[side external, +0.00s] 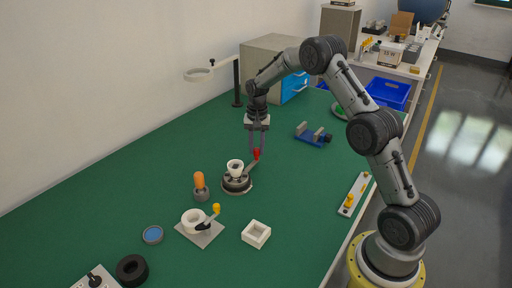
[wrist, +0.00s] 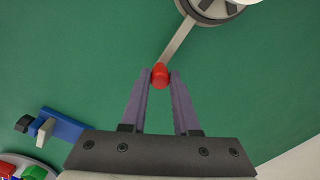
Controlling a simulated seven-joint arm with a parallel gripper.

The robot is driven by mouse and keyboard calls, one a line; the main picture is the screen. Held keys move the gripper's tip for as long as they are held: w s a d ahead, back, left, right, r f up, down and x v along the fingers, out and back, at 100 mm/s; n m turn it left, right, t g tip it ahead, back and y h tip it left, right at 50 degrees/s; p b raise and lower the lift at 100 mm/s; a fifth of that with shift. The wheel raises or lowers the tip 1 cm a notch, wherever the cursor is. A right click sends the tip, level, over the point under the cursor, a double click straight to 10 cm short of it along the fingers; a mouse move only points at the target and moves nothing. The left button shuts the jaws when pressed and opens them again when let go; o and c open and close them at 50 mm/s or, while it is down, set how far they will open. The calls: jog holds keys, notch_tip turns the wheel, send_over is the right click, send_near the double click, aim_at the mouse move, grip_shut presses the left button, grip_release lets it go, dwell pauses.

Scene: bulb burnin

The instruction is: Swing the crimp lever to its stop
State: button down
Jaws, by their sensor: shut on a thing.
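The crimp lever is a grey bar (wrist: 179,42) with a red knob (wrist: 160,75) at its end. It runs out from a round dark base (side external: 236,184) that carries a white cup-shaped piece (side external: 235,167). My gripper (wrist: 160,78) is shut on the red knob, one finger on each side of it. In the side view my gripper (side external: 257,152) points straight down at the red knob (side external: 256,154), and the lever points up and right from the base. A stop for the lever cannot be made out.
An orange-topped piece (side external: 200,182) stands left of the base. A white ring fixture with a yellow-knobbed handle (side external: 196,222) and a white square tray (side external: 256,233) are nearer the camera. A blue vise (side external: 314,135) lies right of my gripper. Green mat is clear between them.

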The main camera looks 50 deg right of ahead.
jog(key=shift+s+r+m, duration=0.15)
jog(key=shift+s+m, duration=0.65)
jog(key=s+m, duration=0.2)
jog(key=s+a+m, duration=0.1)
jog(key=s+m, duration=0.1)
jog(key=s+a+m, duration=0.1)
jog(key=s+m, duration=0.1)
jog(key=shift+s+a+m, duration=1.25)
jog(key=shift+s+m, duration=0.1)
jog(key=shift+m, duration=0.35)
jog(key=shift+a, duration=0.1)
jog(key=c, duration=0.7)
grip_release()
jog(key=shift+o, duration=0.2)
notch_tip(320, 180, up, 14)
jog(key=shift+s, duration=0.1)
